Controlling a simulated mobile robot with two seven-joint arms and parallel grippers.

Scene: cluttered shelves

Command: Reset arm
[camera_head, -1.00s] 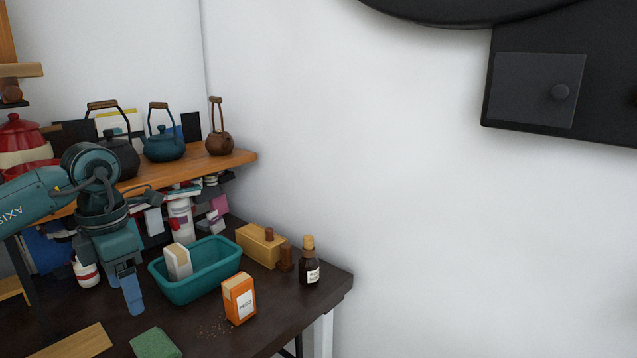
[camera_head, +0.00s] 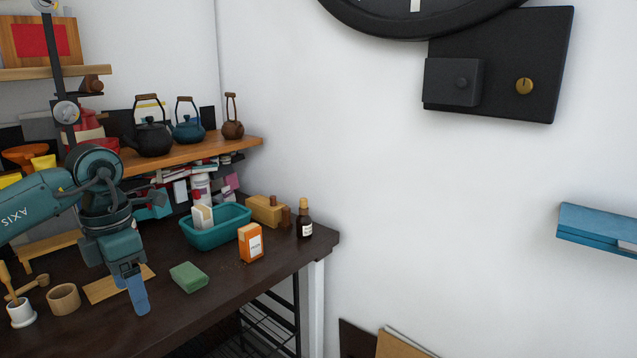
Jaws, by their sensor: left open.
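My left arm comes in from the left edge of the head view. Its gripper (camera_head: 138,290) points down over the dark table (camera_head: 205,318), in front of a wooden board (camera_head: 104,287). The jaws are open and I see nothing between them. Seen from this side, the fingers overlap. My right gripper is not in view.
A teal basin (camera_head: 215,234) holding a white box, an orange box (camera_head: 250,242), a dark bottle (camera_head: 304,218) and a green block (camera_head: 188,277) stand right of the gripper. A wooden cup (camera_head: 64,299) is left. A shelf with kettles (camera_head: 152,138) is behind.

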